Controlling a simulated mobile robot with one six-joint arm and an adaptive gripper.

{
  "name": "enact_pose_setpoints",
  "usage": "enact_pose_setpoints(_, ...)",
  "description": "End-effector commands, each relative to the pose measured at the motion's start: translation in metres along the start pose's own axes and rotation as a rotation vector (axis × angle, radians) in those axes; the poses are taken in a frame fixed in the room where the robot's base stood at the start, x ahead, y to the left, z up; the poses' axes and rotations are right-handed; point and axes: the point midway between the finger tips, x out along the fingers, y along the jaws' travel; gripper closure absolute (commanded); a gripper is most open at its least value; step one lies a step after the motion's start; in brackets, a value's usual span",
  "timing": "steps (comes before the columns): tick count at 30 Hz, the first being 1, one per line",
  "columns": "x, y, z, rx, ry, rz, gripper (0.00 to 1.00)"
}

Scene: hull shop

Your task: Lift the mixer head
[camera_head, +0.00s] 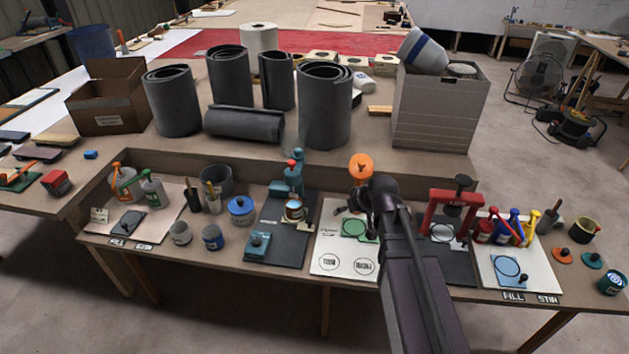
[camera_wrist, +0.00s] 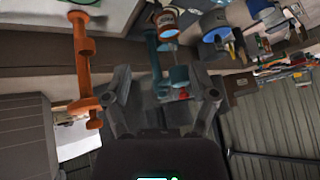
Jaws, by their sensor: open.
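A teal stand device (camera_head: 290,172), which looks like the mixer, stands upright on a dark board left of the bench's middle. It has a red knob (camera_head: 291,162) on top. A brown-banded can (camera_head: 294,211) is at its front. In the wrist view the teal device (camera_wrist: 178,74) and its red knob (camera_wrist: 183,94) appear between the fingers, farther off. My gripper (camera_wrist: 160,72) is open, with nothing between its fingertips that I can see it touching. In the head view my arm's dark end covers part of the bench right of the mixer, and the fingers cannot be made out.
An orange stand (camera_head: 361,168) is on the white board close to my arm; it also shows in the wrist view (camera_wrist: 83,75). A red press frame (camera_head: 455,200) stands to the right. Grey rolls (camera_head: 325,105) stand behind.

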Motion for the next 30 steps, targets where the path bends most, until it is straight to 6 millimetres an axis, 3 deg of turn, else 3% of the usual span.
enact_pose_setpoints(9, 0.033, -0.032, -0.100, -0.184, 0.354, -0.052, 0.25)
enact_pose_setpoints(15, 0.038, -0.044, -0.142, -0.240, 0.517, -0.032, 0.25)
enact_pose_setpoints(19, 0.037, -0.045, -0.151, -0.249, 0.553, -0.022, 0.25)
enact_pose_setpoints(30, 0.038, -0.046, -0.151, -0.249, 0.555, -0.021, 0.25)
